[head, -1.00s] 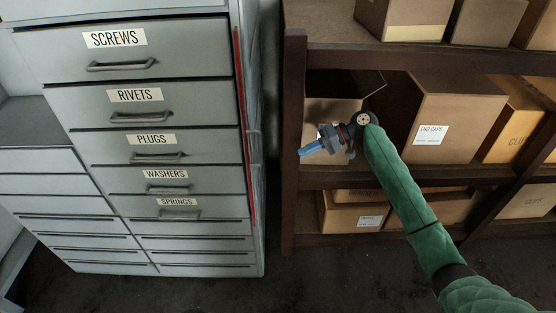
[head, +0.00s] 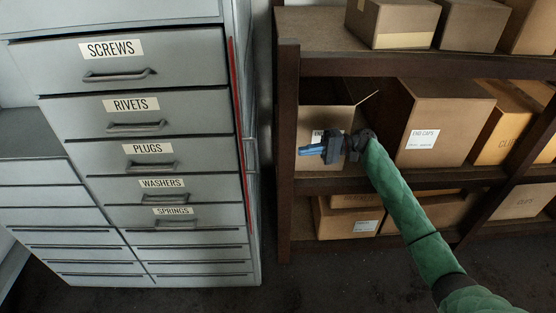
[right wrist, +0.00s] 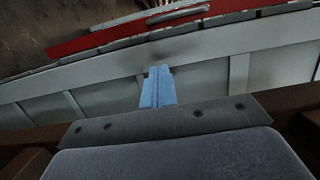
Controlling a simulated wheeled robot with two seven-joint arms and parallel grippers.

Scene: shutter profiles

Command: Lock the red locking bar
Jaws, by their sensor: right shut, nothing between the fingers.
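The red locking bar (head: 238,110) is a narrow upright strip along the right front edge of the grey drawer cabinet (head: 150,75). In the right wrist view the red bar (right wrist: 100,38) crosses the top, with a grey handle (right wrist: 178,14) on it. My right gripper (head: 303,151) has blue fingertips, is shut and empty, and points left toward the cabinet's side. A gap separates it from the bar. In the right wrist view its fingers (right wrist: 158,85) point toward the bar. My left gripper is not in view. Whether the bar is locked cannot be told.
Drawers on the cabinet look shut. A dark wooden shelf (head: 288,130) with cardboard boxes (head: 440,120) stands to the right. My right gripper is in front of an open box (head: 318,118) there. A narrow gap lies between cabinet and shelf.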

